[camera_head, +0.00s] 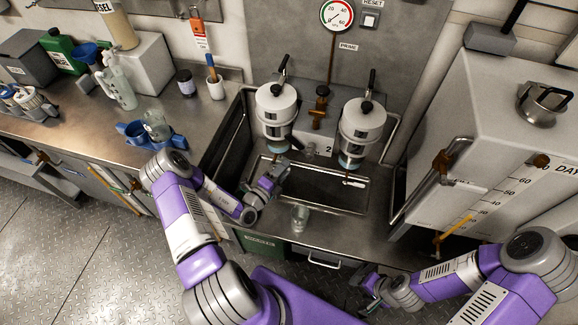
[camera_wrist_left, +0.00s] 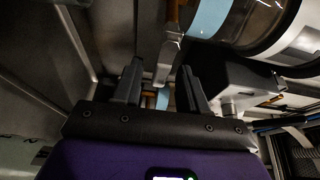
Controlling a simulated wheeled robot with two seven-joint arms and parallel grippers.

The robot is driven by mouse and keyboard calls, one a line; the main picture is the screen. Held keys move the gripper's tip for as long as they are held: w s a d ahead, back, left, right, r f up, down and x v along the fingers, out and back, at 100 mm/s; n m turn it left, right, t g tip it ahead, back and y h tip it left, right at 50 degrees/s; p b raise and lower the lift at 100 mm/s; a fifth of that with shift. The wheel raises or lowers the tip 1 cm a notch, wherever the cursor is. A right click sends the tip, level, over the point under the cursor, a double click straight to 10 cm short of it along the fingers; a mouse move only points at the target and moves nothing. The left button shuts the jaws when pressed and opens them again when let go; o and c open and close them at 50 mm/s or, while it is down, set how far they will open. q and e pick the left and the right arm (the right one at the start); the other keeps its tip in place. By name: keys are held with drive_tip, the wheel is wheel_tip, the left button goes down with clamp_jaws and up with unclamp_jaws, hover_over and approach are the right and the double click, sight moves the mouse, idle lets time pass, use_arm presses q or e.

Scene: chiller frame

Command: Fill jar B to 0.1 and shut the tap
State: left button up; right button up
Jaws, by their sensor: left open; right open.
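Two white-topped filter housings stand over the steel sink, a left one (camera_head: 277,105) and a right one (camera_head: 361,122), each with a bowl below. A clear jar (camera_head: 300,218) stands on the sink's front ledge. Another clear jar (camera_head: 157,125) stands at a blue holder on the left bench. No letter is readable on either. My left gripper (camera_head: 272,181) is open below the left housing. In the left wrist view its fingers (camera_wrist_left: 161,75) are on either side of a pale metal lever (camera_wrist_left: 167,60), apparently a tap handle; contact is unclear. My right gripper (camera_head: 369,288) is open and empty at the lower front.
The left bench (camera_head: 90,130) carries bottles, a green can and a blue funnel. A white tank (camera_head: 480,110) with a scale and pipe stands right. A gauge (camera_head: 337,15) hangs on the back panel.

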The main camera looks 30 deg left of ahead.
use_arm(q)
drive_tip(key=shift+w+d+b, duration=0.15)
drive_tip(key=shift+w, duration=0.65)
drive_tip(key=shift+w+d+b, duration=0.15)
drive_tip(key=shift+w, duration=0.6)
drive_tip(key=shift+c, duration=0.4)
clamp_jaws()
drive_tip(key=shift+r, duration=0.15)
drive_tip(key=shift+s+a+r+n+t+y+p, duration=0.15)
drive_tip(key=shift+r+n+t+p, duration=0.25)
drive_tip(key=shift+n, duration=0.55)
drive_tip(key=shift+w+a+r+n+t+y+p, duration=0.1)
drive_tip(key=shift+r+n+t+p, duration=0.25)
drive_tip(key=shift+n, duration=0.65)
drive_tip(key=shift+s+a+r+n+t+y+p, duration=0.2)
drive_tip(key=shift+r+n+p, duration=0.25)
drive_tip(key=shift+n, duration=0.5)
drive_tip(key=shift+w+d, duration=0.1)
drive_tip(key=shift+w, duration=0.05)
